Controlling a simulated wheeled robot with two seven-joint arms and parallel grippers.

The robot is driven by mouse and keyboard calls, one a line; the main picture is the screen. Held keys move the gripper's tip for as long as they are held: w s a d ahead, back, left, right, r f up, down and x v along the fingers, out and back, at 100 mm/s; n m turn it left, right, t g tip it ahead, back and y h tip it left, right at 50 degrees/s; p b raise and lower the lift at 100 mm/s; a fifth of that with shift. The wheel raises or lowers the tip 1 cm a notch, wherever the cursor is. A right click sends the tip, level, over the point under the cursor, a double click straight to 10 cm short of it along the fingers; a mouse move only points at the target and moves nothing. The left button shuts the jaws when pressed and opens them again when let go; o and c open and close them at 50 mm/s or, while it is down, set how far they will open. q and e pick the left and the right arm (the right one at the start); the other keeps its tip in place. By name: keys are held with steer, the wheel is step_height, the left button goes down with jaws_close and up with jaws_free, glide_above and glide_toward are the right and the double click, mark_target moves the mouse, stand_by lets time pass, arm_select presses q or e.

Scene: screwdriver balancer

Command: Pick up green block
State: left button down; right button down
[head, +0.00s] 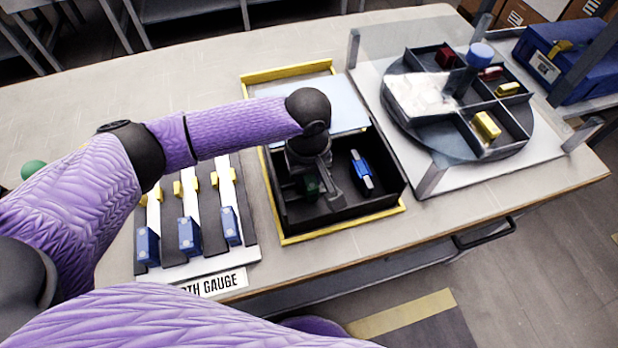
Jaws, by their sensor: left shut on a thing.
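The green block (311,185) is a small dark green piece inside the black open box (335,211) at the middle of the table. My left gripper (322,188) reaches down into the box from above and is shut on the green block, which its fingers partly cover. A blue piece with a pale band (361,171) lies in the same box, to the right of the gripper. My right gripper is not in view.
A yellow-edged frame surrounds the box. A round divided tray (461,152) with red and yellow pieces stands at the right under a clear panel with posts. A gauge board (196,262) with blue and yellow blocks is at the left. A blue case (566,62) sits far right.

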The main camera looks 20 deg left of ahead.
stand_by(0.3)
